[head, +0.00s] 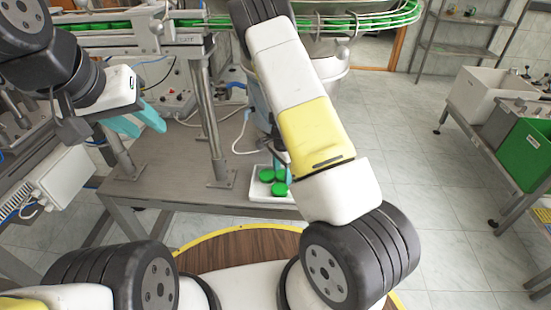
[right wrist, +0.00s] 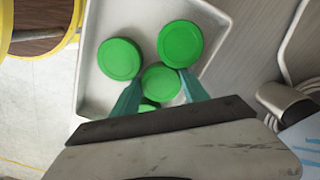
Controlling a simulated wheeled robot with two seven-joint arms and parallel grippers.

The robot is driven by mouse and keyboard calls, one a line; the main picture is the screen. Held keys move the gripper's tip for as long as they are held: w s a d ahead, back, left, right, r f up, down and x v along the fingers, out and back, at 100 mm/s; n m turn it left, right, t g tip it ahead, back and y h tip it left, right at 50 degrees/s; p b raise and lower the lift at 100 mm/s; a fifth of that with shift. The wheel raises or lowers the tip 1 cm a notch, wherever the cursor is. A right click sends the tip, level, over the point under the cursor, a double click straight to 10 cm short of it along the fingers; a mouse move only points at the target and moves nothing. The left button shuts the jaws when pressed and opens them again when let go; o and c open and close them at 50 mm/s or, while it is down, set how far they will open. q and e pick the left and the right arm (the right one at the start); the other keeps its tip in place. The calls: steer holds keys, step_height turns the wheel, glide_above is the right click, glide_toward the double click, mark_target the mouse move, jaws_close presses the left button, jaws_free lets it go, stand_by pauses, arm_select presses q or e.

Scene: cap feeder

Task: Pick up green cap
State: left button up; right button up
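Several green caps lie in a small white tray (head: 258,191) on the grey table in the head view. In the right wrist view, one cap (right wrist: 119,59) is at the left of the tray, another (right wrist: 181,43) at the upper right, and a third (right wrist: 160,84) in the middle. A further cap (right wrist: 148,106) is mostly hidden below it. My right gripper (right wrist: 159,76) is open, its teal fingers on either side of the middle cap; I cannot tell whether they touch it. My left gripper (head: 137,121) is open and empty, high at the left.
A conveyor (head: 350,20) with green caps runs along the back. A metal post (head: 212,130) stands on the table left of the tray. A green bin (head: 525,150) and a white bin (head: 485,95) stand at the right. The tray's rim surrounds the caps.

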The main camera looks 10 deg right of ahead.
mark_target(282, 175)
steer(key=c, duration=0.4)
steer(key=shift+r, duration=0.15)
steer(key=shift+c, duration=0.2)
steer(key=shift+r, duration=0.65)
step_height(282, 175, up, 2)
steer(key=shift+r, duration=0.2)
steer(key=s+a, duration=0.2)
steer(key=s, duration=0.6)
steer(key=s+a, duration=0.2)
steer(key=s, duration=0.7)
steer(key=shift+s+a+f, duration=0.2)
steer(key=shift+a, duration=0.15)
